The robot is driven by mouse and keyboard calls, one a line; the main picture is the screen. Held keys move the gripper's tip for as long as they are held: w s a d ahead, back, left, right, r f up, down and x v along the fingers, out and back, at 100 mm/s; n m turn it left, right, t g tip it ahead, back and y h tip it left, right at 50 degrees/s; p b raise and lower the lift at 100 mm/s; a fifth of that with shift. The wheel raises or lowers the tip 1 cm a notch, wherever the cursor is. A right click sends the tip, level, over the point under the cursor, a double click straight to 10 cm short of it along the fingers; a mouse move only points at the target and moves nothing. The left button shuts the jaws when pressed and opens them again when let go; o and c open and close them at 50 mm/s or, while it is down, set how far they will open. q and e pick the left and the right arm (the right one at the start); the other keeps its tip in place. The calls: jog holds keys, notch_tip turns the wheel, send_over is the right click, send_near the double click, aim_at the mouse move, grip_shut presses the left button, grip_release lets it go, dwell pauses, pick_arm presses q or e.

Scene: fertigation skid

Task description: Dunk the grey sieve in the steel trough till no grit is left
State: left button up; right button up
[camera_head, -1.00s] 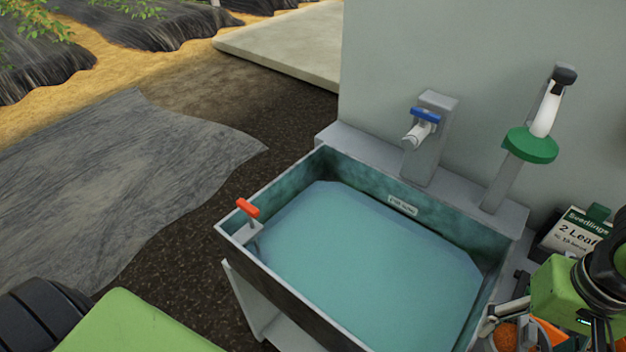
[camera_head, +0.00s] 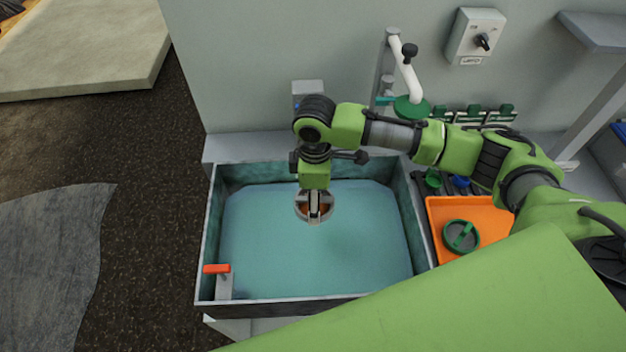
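The steel trough (camera_head: 207,245) stands in the middle, filled with blue-green water. My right arm reaches in from the right, and its gripper (camera_head: 314,214) points down over the water. It is shut on the grey sieve (camera_head: 300,205), a small round thing with orange-brown showing inside. The sieve is over the middle of the trough, partly hidden by the gripper. I cannot tell whether it touches the water or how much grit it holds. My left gripper is out of view.
An orange tray (camera_head: 435,212) with a green round sieve (camera_head: 461,236) lies right of the trough. A red-handled valve (camera_head: 217,268) sits at the trough's front left corner. A standpipe with a green disc (camera_head: 411,108) and a switch box (camera_head: 474,36) are behind.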

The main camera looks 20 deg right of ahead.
jog(key=shift+w+f+n+p, duration=0.15)
jog(key=shift+n+p, duration=0.25)
jog(key=shift+n, duration=0.4)
jog(key=shift+a+f+b, duration=0.15)
jog(key=shift+f+b, duration=0.2)
jog(key=shift+f, duration=0.1)
notch_tip(320, 180, down, 2)
jog(key=shift+f+b, duration=0.1)
jog(key=shift+b, duration=1.15)
pick_arm(q)
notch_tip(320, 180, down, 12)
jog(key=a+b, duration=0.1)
jog(key=b, duration=0.9)
jog(key=shift+b, duration=0.3)
pick_arm(e)
jog(key=shift+f, duration=8.8)
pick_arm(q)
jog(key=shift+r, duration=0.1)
pick_arm(e)
jog(key=shift+r, duration=0.1)
pick_arm(q)
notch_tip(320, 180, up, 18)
jog(key=p, duration=1.8)
pick_arm(e)
jog(key=shift+r, duration=9.15)
